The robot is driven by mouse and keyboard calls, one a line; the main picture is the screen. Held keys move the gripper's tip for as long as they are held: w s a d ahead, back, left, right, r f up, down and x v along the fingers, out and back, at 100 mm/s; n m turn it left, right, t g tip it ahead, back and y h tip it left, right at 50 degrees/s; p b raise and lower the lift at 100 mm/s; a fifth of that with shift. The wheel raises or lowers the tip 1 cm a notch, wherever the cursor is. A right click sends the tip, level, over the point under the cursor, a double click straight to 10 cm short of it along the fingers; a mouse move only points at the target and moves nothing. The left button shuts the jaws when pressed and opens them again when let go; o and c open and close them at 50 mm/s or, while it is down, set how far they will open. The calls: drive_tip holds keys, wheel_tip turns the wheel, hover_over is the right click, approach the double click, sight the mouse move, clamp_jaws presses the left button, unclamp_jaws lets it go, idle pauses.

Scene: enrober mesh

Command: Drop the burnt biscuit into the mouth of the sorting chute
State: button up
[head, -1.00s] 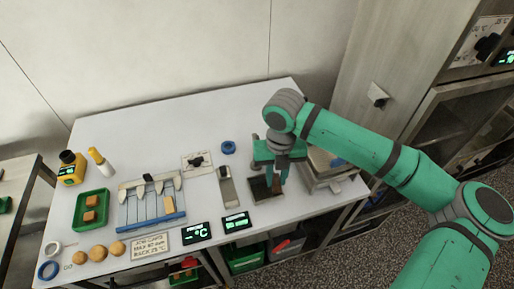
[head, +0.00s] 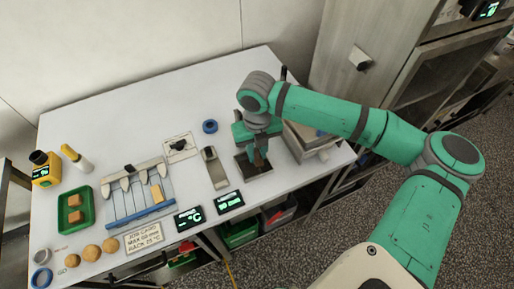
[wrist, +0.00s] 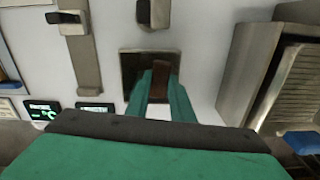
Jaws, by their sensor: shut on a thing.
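My gripper (wrist: 160,77) is shut on the burnt biscuit (wrist: 160,70), a dark brown piece held between the teal fingers in the wrist view. A dark square opening (wrist: 130,68) with a thin rim, which looks like the chute mouth, lies in the white table behind and below the biscuit. In the head view my gripper (head: 258,157) points down over the same dark square opening (head: 244,170), hiding part of it. The biscuit appears to overlap the opening in the wrist view. How high it is above the opening is hard to tell.
A grey metal box (head: 310,140) stands close to the right of the opening. A long grey plate (head: 216,172) lies to its left, with lit displays (head: 229,202) in front. A slotted blue rack (head: 135,205) and green tray (head: 66,222) are farther left.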

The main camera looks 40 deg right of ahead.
sight(257, 157)
drive_tip(key=shift+f, duration=0.15)
drive_tip(key=o, duration=0.9)
drive_tip(key=shift+c, duration=0.2)
drive_tip(key=shift+d, duration=0.1)
drive_tip(key=shift+d, duration=0.15)
wheel_tip(257, 157, up, 11)
drive_tip(key=shift+a, duration=0.3)
drive_tip(key=shift+f, duration=0.1)
